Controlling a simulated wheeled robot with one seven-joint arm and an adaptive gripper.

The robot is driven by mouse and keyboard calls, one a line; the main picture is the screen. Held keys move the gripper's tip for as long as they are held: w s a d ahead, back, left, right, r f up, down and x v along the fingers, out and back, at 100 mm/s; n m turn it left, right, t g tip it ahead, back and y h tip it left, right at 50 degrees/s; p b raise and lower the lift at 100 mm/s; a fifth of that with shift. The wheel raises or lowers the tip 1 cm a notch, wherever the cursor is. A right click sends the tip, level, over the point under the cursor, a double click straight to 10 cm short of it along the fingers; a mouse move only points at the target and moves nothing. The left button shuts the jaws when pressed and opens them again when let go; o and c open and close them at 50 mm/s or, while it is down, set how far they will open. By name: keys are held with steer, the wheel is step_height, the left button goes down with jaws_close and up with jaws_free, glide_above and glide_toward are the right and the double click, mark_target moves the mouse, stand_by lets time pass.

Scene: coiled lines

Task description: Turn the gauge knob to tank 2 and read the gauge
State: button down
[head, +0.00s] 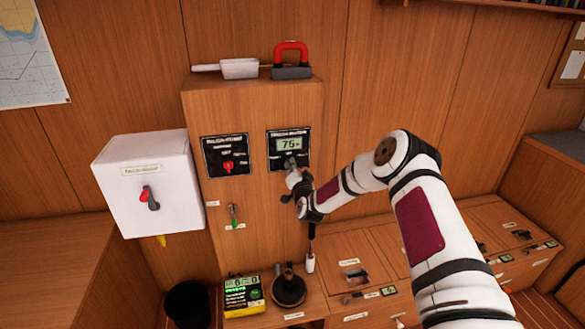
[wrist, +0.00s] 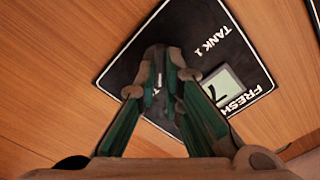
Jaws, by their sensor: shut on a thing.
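The gauge panel (head: 272,136) is a black plate on the front of the wooden cabinet. Its display (head: 289,144) reads about 75 in the head view; the last sign is too small to tell. In the wrist view the panel (wrist: 200,30) appears tilted, with the words "TANK 1" and "FRESH" legible and the display (wrist: 222,88) partly covered. My gripper (head: 291,165) is at the lower part of the panel, and in the wrist view my gripper (wrist: 160,62) is shut on the gauge knob. The fingers mostly hide the knob, so its pointing direction cannot be told.
A second black panel with a red switch (head: 228,167) is left of the gauge. A white box (head: 148,183) with a red and grey handle juts out further left. A small green-tipped lever (head: 233,215) is below.

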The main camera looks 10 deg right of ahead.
steer(key=c, duration=1.7)
jaws_free()
steer(key=s, duration=1.2)
